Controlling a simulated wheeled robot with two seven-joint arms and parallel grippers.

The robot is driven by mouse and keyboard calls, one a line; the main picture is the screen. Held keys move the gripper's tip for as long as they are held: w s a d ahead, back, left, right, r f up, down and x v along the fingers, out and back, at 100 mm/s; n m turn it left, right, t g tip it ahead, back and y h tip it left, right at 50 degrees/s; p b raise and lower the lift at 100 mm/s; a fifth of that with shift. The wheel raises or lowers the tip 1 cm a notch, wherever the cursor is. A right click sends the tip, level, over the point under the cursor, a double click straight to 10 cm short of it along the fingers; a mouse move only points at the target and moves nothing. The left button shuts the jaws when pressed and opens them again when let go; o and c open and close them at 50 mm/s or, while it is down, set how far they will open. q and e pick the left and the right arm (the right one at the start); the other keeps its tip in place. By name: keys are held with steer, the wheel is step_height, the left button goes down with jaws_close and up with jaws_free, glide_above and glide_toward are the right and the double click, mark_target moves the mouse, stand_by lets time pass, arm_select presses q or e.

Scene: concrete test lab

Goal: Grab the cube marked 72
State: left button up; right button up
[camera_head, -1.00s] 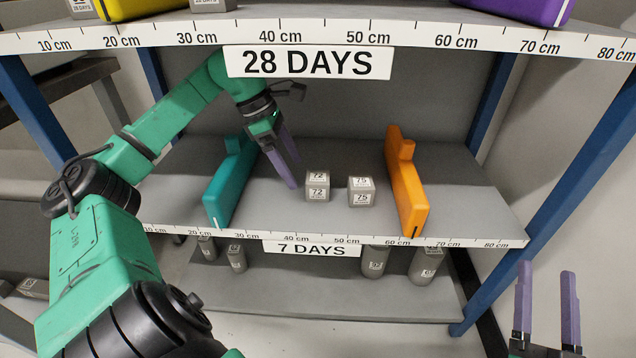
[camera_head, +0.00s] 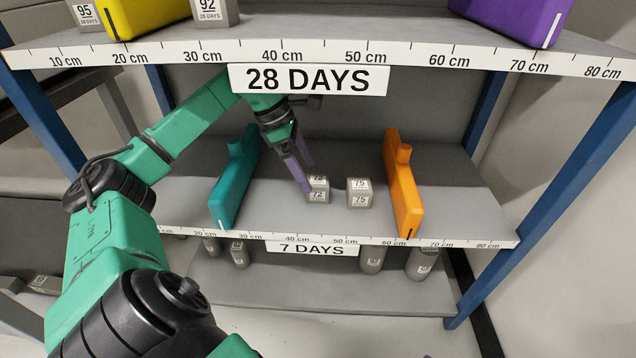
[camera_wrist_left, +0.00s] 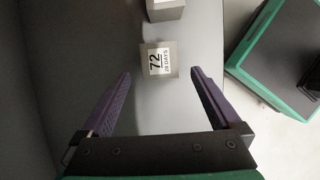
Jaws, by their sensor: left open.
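The grey cube marked 72 (camera_head: 319,196) stands on the middle shelf in the head view, left of the cube marked 75 (camera_head: 359,193). In the left wrist view the cube marked 72 (camera_wrist_left: 158,60) lies just beyond the fingertips, roughly centred between them. My left gripper (camera_head: 303,177) is open and empty, its purple fingers pointing down at the left side of the cube and partly covering it in the head view. The fingers also show in the left wrist view (camera_wrist_left: 160,75). I cannot tell whether a finger touches the cube. My right gripper is not clearly in view.
A teal divider (camera_head: 234,183) stands left of the cubes and an orange divider (camera_head: 403,185) right of them. The upper shelf edge with the 28 DAYS sign (camera_head: 308,79) hangs above the arm. More grey specimens, such as a cylinder (camera_head: 422,263), stand on the shelf below.

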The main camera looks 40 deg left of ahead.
mark_target(315, 180)
arm_select(q)
steer(key=shift+w+d+f, duration=0.35)
steer(key=shift+d+f, duration=0.15)
steer(key=shift+f, duration=0.1)
steer(key=shift+b+x, duration=0.5)
steer(key=shift+x, duration=0.5)
steer(key=shift+w+d+f, duration=0.15)
steer(key=shift+d+f, duration=0.05)
steer(key=shift+f, duration=0.45)
steer(key=shift+w+f, duration=0.15)
steer(key=shift+f, duration=0.1)
steer(key=shift+r, duration=0.1)
arm_select(e)
steer(key=shift+s+f, duration=0.25)
steer(key=shift+f, duration=0.6)
arm_select(q)
steer(key=c, duration=1.4)
jaws_close()
steer(key=shift+r, duration=0.15)
